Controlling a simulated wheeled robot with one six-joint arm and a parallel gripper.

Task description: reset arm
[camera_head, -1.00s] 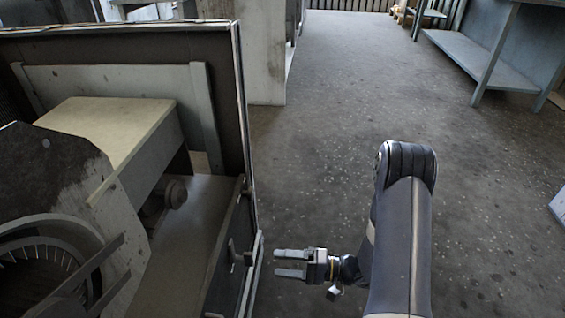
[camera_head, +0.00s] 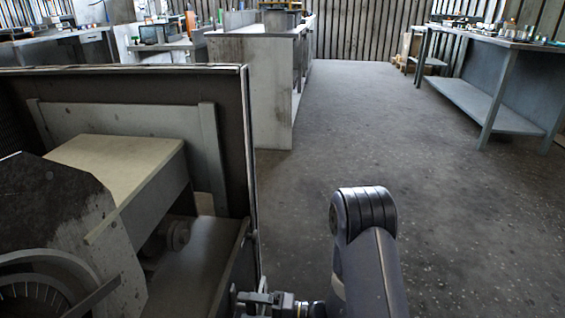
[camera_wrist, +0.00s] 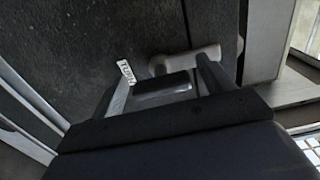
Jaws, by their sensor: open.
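My arm reaches down from the right in the head view. My gripper (camera_head: 252,298) is at the bottom edge of the picture, beside the edge of the open blower housing (camera_head: 205,75), and is partly cut off. In the wrist view my gripper (camera_wrist: 165,72) has its two fingers apart. A light grey handle (camera_wrist: 183,60) on a dark panel (camera_wrist: 90,45) shows just beyond and between the fingertips. I cannot tell whether the fingers touch it. Nothing is visibly held.
Inside the housing are a beige box (camera_head: 125,160) and a round fan part (camera_head: 35,290). A grey workbench (camera_head: 500,80) stands at the right and a light cabinet (camera_head: 250,95) at the back. The floor (camera_head: 380,130) between them is clear.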

